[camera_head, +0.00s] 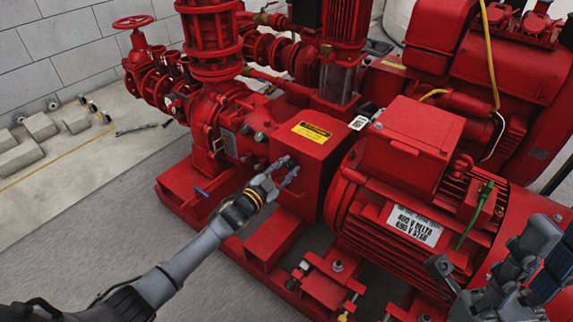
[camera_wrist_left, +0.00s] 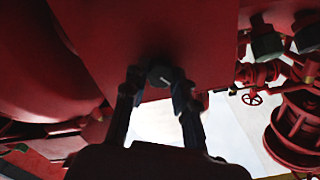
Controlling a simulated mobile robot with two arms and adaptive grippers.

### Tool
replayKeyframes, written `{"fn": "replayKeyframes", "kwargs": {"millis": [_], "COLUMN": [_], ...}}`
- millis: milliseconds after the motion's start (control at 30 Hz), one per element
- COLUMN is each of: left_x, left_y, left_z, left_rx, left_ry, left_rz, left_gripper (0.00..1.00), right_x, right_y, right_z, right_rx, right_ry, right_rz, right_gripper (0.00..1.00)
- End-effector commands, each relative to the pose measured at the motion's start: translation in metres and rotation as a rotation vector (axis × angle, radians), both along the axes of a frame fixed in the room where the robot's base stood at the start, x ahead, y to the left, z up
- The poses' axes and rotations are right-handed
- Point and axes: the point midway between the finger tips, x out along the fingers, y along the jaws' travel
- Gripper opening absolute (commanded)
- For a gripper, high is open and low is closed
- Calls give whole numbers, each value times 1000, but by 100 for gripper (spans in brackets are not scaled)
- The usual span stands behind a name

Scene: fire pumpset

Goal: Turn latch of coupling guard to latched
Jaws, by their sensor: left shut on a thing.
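The coupling guard (camera_head: 318,152) is a red box with a yellow warning label, between the pump and the motor. My left gripper (camera_head: 285,172) is at the guard's front face. In the left wrist view, the latch (camera_wrist_left: 160,75) is a small round dark knob with a light mark, set on the red guard face. My left gripper (camera_wrist_left: 158,88) is shut on this latch, with a fingertip on each side of it. The fingers partly cover its edges. My right gripper (camera_head: 480,270) shows at the lower right, away from the guard. Its jaw opening is not clear.
The red motor (camera_head: 350,215), with a white voltage label, stands right of the guard. The red pump and pipework (camera_head: 212,115) stand to its left. The red base frame (camera_head: 255,262) runs below. Grey floor (camera_head: 90,225) is clear at the left.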

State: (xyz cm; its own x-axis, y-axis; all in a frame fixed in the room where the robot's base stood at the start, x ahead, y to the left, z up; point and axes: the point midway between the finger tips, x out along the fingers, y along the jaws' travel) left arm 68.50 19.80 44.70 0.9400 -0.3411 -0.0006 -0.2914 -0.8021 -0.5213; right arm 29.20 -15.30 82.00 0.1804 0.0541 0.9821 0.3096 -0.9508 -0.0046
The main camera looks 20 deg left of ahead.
Motion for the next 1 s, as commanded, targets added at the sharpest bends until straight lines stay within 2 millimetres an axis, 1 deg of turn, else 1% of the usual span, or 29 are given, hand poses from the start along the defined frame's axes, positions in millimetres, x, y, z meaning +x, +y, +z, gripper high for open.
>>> {"fn": "replayKeyframes", "kwargs": {"millis": [300, 500, 733, 1000], "left_x": [-1, -1, -1, -1], "left_y": [-1, -2, -2, -2], "left_z": [-1, -2, -2, -2], "left_rx": [275, 421, 536, 598], "left_ry": [-99, -152, -195, -217], "left_rz": [-1, -1, -2, -2], "left_gripper": [0, 0, 0, 0], "right_x": [-2, -2, -2, -2], "right_y": [-1, 0, 0, 0], "right_z": [-2, -2, -2, -1], "right_rx": [2, 2, 2, 2], "right_ry": [21, 22, 22, 18], "right_rz": [2, 2, 2, 2], "right_gripper": [29, 29, 29, 29]}}
